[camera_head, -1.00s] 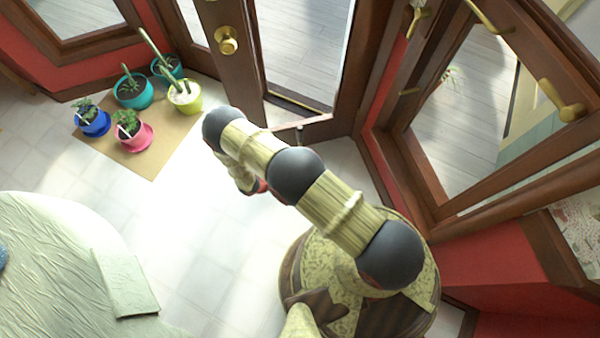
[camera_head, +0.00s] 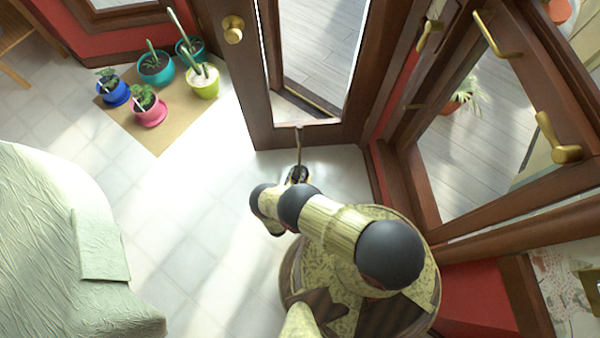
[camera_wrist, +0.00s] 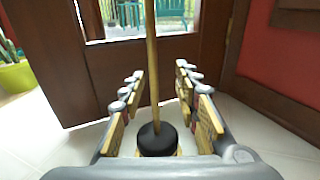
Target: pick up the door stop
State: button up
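The door stop is a thin brass-coloured rod with a round black foot (camera_wrist: 157,140). In the wrist view it stands upright between the two fingers of my gripper (camera_wrist: 158,80), which are open with a gap on each side of it. In the head view the rod (camera_head: 299,147) rises from my gripper (camera_head: 297,174) to the lower edge of the brown door (camera_head: 262,128). I cannot tell whether it is fixed to the door. Its foot is hidden in the head view by my gripper.
Several potted plants (camera_head: 148,105) stand on a tan mat (camera_head: 160,145) to the left. A glazed brown frame (camera_head: 400,175) and red wall (camera_head: 480,300) bound the right. Tiled floor (camera_head: 205,205) is clear between.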

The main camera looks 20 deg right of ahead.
aim_at(299, 160)
jog(key=shift+t, duration=0.3)
jog(key=x, duration=0.2)
jog(key=b+x, duration=0.1)
jog(key=x, duration=0.2)
jog(key=b+x, duration=0.1)
jog(key=x, duration=0.1)
jog(key=shift+w+a+r, duration=0.2)
jog(key=shift+w+r, duration=0.2)
jog(key=shift+w, duration=0.2)
jog(key=shift+c, duration=0.4)
jog(key=c, duration=0.7)
grip_shut()
jog(key=shift+w+a+r, duration=0.1)
jog(key=shift+r, duration=0.05)
